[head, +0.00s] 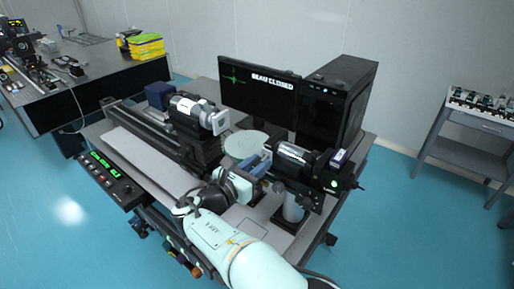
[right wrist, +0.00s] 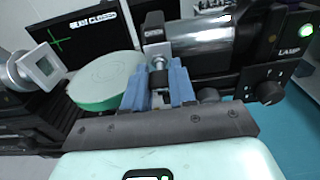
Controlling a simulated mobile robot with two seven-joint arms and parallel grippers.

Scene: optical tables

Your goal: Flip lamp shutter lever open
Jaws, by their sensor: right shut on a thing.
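The lamp (head: 297,157) is a black and silver cylinder on a post at the right of the table; it also shows in the right wrist view (right wrist: 203,40). Its shutter lever (right wrist: 157,76) hangs below a dark block at the lamp's front end, with a dark grip. My right gripper (head: 262,166) is at the lamp's front end. In the right wrist view its blue fingers (right wrist: 160,92) are closed around the lever's grip, one on each side. The lever's lower end is hidden between the fingers. My left gripper is not in view.
A monitor (head: 258,94) behind reads "BEAM CLOSED", beside a black computer tower (head: 337,98). A pale green disc (head: 246,144) lies left of my right gripper. A rail with a cylindrical instrument (head: 197,112) stands at the left. A control box (head: 108,180) is at the table's left edge.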

